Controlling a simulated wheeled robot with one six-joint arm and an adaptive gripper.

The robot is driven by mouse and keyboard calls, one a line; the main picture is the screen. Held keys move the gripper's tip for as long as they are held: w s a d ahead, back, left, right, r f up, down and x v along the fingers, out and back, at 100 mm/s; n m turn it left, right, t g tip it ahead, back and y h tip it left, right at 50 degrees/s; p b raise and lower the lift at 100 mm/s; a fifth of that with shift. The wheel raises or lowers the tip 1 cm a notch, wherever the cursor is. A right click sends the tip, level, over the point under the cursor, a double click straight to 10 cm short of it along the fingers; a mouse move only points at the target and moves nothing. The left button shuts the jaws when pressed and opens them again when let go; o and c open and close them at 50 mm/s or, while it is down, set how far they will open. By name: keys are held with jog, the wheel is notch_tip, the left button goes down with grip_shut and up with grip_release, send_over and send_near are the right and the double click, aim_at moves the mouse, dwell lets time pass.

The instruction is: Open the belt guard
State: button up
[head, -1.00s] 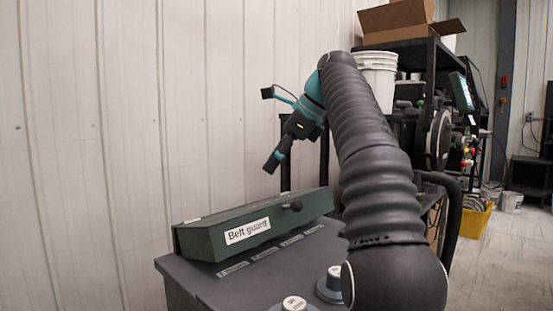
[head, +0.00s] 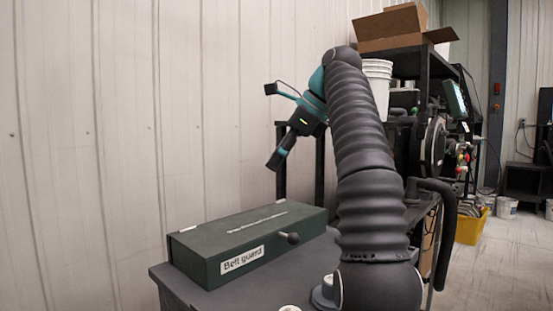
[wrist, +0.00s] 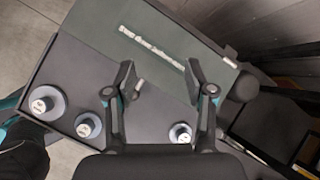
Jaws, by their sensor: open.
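The belt guard (head: 245,238) is a dark green box-shaped cover with a white "Belt guard" label on its front. In the head view it lies flat and closed on the grey cabinet. A dark round knob (head: 293,238) sticks out near the right end of its front.
Several round dials (wrist: 88,125) stand on the cabinet top (head: 240,292) beside the guard. A pale panelled wall (head: 90,150) is behind. At the right are a black rack (head: 425,60) with a cardboard box (head: 395,25), and a yellow bin (head: 470,228).

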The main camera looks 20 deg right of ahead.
jog(key=s+d, duration=0.7)
jog(key=d, duration=0.2)
jog(key=shift+s+d, duration=0.15)
jog(key=shift+s, duration=0.1)
dwell(0.4)
